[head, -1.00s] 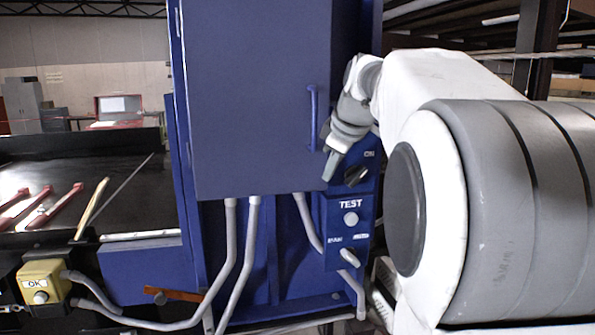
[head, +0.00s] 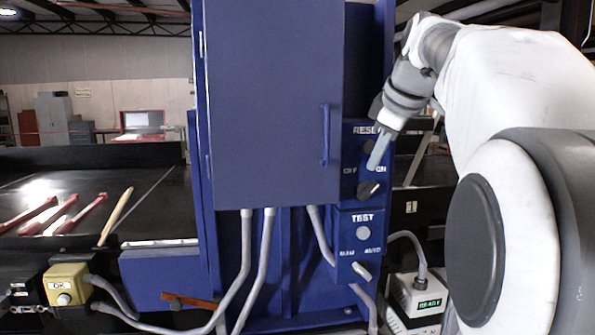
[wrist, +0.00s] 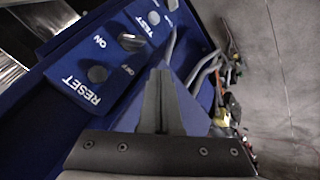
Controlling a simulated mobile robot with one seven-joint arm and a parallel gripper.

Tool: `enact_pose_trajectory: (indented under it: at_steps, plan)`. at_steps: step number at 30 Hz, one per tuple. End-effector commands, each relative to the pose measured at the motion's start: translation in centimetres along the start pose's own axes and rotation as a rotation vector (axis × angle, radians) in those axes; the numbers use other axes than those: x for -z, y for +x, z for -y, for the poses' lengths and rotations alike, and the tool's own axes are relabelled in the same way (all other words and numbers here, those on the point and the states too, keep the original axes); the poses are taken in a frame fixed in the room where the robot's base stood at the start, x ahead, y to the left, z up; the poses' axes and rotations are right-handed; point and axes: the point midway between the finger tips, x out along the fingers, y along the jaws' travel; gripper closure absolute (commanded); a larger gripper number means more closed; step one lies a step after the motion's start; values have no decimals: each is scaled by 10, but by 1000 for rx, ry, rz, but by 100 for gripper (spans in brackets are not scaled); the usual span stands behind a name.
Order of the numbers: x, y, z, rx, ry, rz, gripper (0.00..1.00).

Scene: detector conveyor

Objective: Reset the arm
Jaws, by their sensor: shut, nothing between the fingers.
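My gripper (head: 377,153) is shut and empty, pointing down in front of the blue control panel (head: 345,222) on the cabinet's right side. It partly covers the RESET label and the RESET button (head: 368,146), and its tip is just above the black ON/OFF knob (head: 368,189). In the wrist view the shut fingers (wrist: 160,75) lie over the panel's edge, with the RESET button (wrist: 97,74) and the knob (wrist: 131,42) to their upper left. I cannot tell whether the fingertips touch the panel. My arm reaches in from the right of the head view.
A tall blue cabinet (head: 270,100) with a handle fills the middle. A dark conveyor (head: 60,190) with red and wooden pieces lies left, with a yellow OK button box (head: 68,284) in front. Grey conduits hang below the cabinet.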

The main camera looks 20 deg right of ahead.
Motion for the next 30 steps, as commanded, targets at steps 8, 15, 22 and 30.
enact_pose_trajectory:
  at_steps: [8, 15, 22, 30]
  plan:
    - [-2, -6, 3, 5, 12, -2, 100]
    - [-6, 2, 71, 65, 176, -15, 100]
    - [-23, 18, 173, 127, 371, 7, 100]
    - [-68, 43, 292, 145, 552, 66, 100]
